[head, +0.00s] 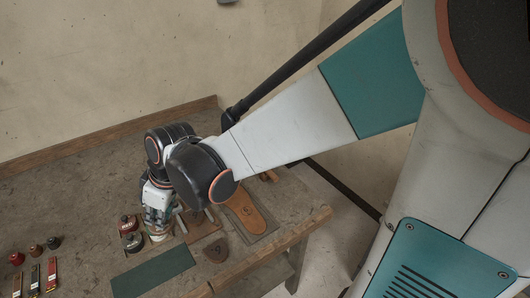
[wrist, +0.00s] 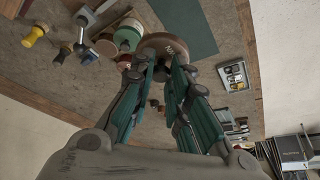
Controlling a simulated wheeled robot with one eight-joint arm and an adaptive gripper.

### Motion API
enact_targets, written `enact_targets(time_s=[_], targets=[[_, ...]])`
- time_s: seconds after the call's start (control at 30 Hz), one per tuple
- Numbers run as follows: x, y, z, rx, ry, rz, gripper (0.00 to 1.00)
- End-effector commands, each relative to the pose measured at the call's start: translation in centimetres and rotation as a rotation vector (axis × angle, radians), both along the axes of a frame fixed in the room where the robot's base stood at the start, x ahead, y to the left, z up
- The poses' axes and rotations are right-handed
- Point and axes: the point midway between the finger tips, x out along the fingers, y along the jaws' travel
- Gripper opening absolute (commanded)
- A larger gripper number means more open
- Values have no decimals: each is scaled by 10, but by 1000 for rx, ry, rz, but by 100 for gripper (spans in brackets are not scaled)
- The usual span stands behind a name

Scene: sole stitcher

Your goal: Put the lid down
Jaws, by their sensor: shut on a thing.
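My gripper (head: 157,226) is low over the workbench, beside the green mat. In the wrist view its two fingers (wrist: 164,66) are closed in around a round brown disc (wrist: 164,42), which looks like the lid. The fingers hide part of it, and I cannot tell whether it touches anything below. A jar with a green top (wrist: 127,38) stands just left of the disc in the wrist view. In the head view the lid is mostly hidden by my gripper.
The green mat (head: 152,272) lies flat and bare at the bench front. Several small pots (head: 35,249) and coloured sticks (head: 35,278) are at the left. A leather sole (head: 245,212) lies to the right. A small tray (wrist: 235,75) shows in the wrist view.

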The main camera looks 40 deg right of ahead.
Motion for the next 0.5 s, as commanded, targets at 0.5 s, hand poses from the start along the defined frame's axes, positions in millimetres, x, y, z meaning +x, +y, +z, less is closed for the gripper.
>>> enact_targets(time_s=[0.5], targets=[[0, -1, -126, 0, 0, -1, 5]])
